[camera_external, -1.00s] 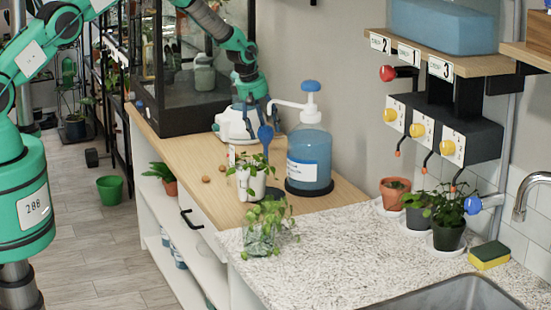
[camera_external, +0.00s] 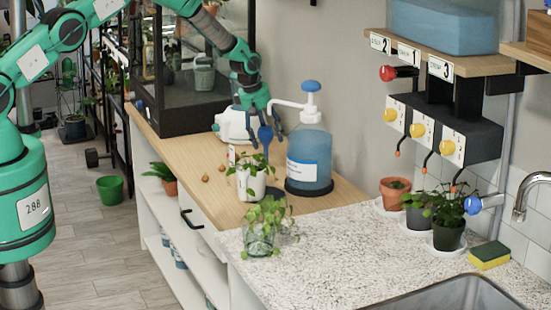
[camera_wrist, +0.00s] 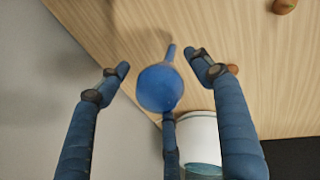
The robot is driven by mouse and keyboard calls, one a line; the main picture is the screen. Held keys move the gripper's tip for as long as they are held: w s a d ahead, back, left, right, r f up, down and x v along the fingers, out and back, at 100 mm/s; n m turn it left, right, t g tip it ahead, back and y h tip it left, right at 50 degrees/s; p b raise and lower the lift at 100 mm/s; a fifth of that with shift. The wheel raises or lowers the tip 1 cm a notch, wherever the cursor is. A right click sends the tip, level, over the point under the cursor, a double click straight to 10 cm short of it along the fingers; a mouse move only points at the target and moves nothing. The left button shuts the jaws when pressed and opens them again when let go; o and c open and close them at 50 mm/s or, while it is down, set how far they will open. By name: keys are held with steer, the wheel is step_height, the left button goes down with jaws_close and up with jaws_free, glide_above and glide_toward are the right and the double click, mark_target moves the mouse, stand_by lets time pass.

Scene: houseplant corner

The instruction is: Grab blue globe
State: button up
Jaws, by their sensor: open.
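I see gaps between the globe and the left and right fingers. Contact with the lower finger is unclear.
A large blue pump bottle (camera_external: 309,160) stands close on the right. A white jug (camera_external: 232,123) is behind on the left. A leafy plant in a glass jar (camera_external: 259,238) stands in front. Small brown balls (camera_external: 206,177) lie on the counter (camera_external: 195,150).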

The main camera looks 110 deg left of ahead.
mark_target(266, 126)
steer(key=shift+c, duration=0.5)
steer(key=c, duration=1.2)
steer(key=shift+r, duration=1.55)
steer(key=shift+d+r, duration=0.15)
steer(key=shift+r, duration=0.15)
steer(key=s+d+r, duration=0.1)
steer(key=s+d, duration=0.7)
steer(key=d, duration=0.5)
steer(key=shift+d+r, duration=0.15)
steer(key=shift+d, duration=0.15)
